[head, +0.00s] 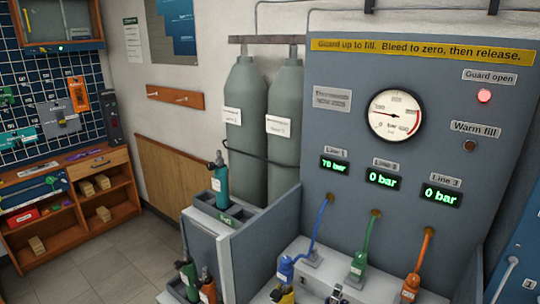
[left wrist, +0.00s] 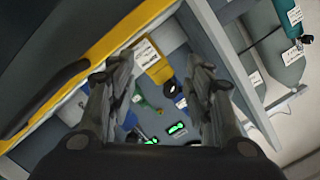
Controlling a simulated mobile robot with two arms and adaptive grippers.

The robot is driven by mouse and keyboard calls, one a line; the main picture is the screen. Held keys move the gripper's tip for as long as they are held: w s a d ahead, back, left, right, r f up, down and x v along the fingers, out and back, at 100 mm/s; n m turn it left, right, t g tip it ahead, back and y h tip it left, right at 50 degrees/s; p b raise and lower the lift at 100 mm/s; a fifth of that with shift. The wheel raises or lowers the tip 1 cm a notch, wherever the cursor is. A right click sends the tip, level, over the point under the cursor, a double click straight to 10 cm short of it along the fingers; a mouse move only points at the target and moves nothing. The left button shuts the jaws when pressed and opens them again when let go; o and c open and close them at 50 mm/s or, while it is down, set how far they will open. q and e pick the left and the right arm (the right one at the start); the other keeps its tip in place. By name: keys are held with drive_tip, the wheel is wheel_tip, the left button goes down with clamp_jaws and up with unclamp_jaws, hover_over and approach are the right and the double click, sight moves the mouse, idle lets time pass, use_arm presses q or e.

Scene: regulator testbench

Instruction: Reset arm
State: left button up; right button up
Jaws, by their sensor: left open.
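My left gripper (left wrist: 161,66) shows in the left wrist view with its two fingers apart. Past the fingertips is a yellow labelled part (left wrist: 152,62) with a dark end; I cannot tell how far off it is, and nothing is visibly gripped. Green digits on the bench panel (left wrist: 178,128) show between the fingers. In the head view the regulator testbench panel (head: 333,205) carries a round gauge (head: 395,116) and the displays Line 1 (head: 335,166) at 70 bar, Line 2 (head: 382,179) and Line 3 (head: 441,195) at 0 bar. My right gripper is not in view.
Blue (head: 285,268), green (head: 358,258) and orange (head: 411,287) hose connectors sit on the bench ledge. Two grey cylinders (head: 243,125) stand behind. A teal bottle (head: 220,182) stands in a holder at left. A red lamp (head: 484,96) is lit under "Guard open". Floor at left is clear.

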use_arm(q)
drive_tip(key=s+a+f+n+g+y, duration=0.2)
drive_tip(key=s+a+f, duration=0.25)
drive_tip(key=f, duration=0.45)
drive_tip(key=s+a+f+n+g+y, duration=0.25)
drive_tip(key=s+f, duration=0.25)
drive_tip(key=f, duration=0.4)
drive_tip(key=s+a+f+n+g+y, duration=0.1)
drive_tip(key=s+a+f+n+y, duration=0.25)
drive_tip(key=f, duration=0.55)
drive_tip(key=s+a+f+n+g, duration=0.1)
drive_tip(key=s+f, duration=0.3)
drive_tip(key=s, duration=0.6)
drive_tip(key=s+a+f+n+g, duration=0.1)
drive_tip(key=s+f+g, duration=0.3)
drive_tip(key=s, duration=0.6)
drive_tip(key=s+a+f+n+g, duration=0.1)
drive_tip(key=s+f, duration=0.4)
drive_tip(key=s, duration=0.5)
drive_tip(key=shift+s+f+n+g+b, duration=0.25)
drive_tip(key=shift+f+n+g+b, duration=0.2)
drive_tip(key=shift+g, duration=0.3)
drive_tip(key=shift+r, duration=0.1)
drive_tip(key=shift+c, duration=0.6)
